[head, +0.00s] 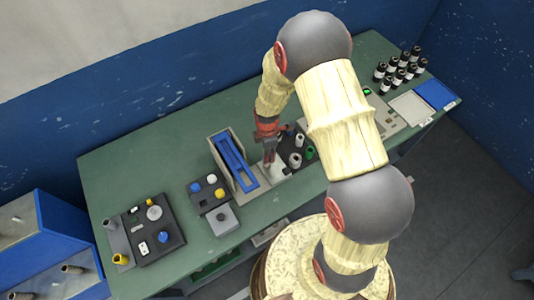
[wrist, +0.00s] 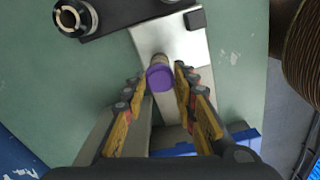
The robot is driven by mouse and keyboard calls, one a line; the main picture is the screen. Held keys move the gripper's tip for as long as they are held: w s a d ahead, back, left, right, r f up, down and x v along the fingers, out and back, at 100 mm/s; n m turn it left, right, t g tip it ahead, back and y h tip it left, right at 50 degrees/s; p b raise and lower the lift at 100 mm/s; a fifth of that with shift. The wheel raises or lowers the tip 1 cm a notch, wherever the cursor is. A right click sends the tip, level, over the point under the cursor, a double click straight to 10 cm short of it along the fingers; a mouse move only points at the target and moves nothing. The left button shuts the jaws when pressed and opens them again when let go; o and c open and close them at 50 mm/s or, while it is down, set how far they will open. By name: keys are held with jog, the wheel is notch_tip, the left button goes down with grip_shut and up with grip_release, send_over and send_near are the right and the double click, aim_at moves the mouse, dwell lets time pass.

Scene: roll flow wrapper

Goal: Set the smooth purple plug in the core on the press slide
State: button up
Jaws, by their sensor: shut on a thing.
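The smooth purple plug (wrist: 160,78) shows its round purple end in the wrist view, between the fingertips of my gripper (wrist: 159,74). The fingers are closed in on its two sides. A pale grey-brown cylinder, seemingly the core (wrist: 158,58), shows just beyond the plug, over the bright metal press slide (wrist: 180,38). I cannot tell whether the plug is inside the core or only lined up over it. In the head view my gripper (head: 269,153) points down over the pale slide (head: 277,172), beside the blue press frame (head: 232,160); the plug is not clear there.
A dark tray (head: 310,158) with white and green cylinders stands right of my gripper. Dark trays with plugs and parts (head: 158,240) lie at the left of the green table (head: 120,177). Several dark bottles (head: 398,70) and a blue bin (head: 436,94) are at the far right.

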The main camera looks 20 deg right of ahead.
dwell(0.3)
jog(key=o, duration=0.7)
jog(key=o, duration=0.5)
jog(key=shift+c, duration=0.2)
jog(key=shift+o, duration=0.6)
jog(key=shift+r+p, duration=2.5)
jog(key=shift+r, duration=1.5)
